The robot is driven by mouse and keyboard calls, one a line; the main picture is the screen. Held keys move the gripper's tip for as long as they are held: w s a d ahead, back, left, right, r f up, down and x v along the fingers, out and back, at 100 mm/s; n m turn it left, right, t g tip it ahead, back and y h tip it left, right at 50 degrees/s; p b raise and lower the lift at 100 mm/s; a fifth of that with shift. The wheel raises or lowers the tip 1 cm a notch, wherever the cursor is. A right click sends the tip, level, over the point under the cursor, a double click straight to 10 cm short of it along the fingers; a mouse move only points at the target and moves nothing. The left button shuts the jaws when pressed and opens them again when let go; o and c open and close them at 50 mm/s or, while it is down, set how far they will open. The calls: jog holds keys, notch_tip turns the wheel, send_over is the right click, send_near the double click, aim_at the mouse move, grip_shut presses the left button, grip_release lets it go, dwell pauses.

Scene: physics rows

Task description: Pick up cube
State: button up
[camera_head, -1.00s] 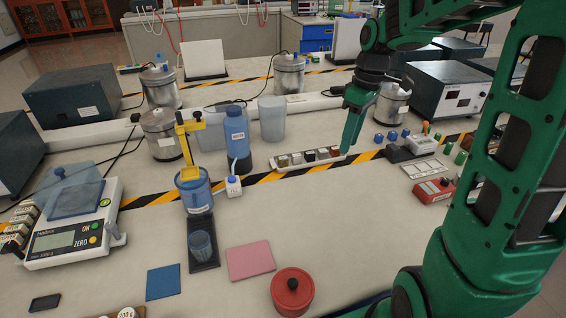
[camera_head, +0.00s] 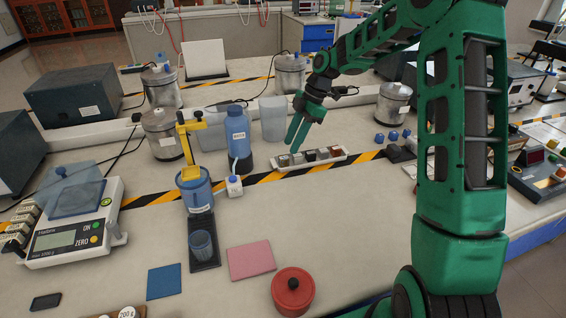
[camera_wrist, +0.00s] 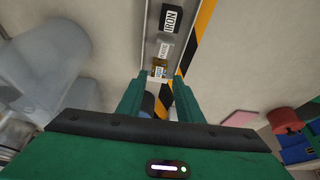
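My gripper (camera_head: 293,147) points down over the left part of the tray. That view shows a dark cube marked IRON (camera_wrist: 170,19), a grey labelled cube (camera_wrist: 163,46) and a brass-coloured one near the fingertips. Cubes beyond the fingers are hidden.
A blue cup with a yellow stand (camera_head: 196,190) is farther left. Bench in front of the tray is clear, with a pink pad (camera_head: 251,261) and red pot (camera_head: 292,291) nearer.

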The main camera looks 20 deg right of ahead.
aim_at(285, 157)
jog(key=shift+x, duration=3)
jog(key=shift+w, duration=0.15)
grip_shut()
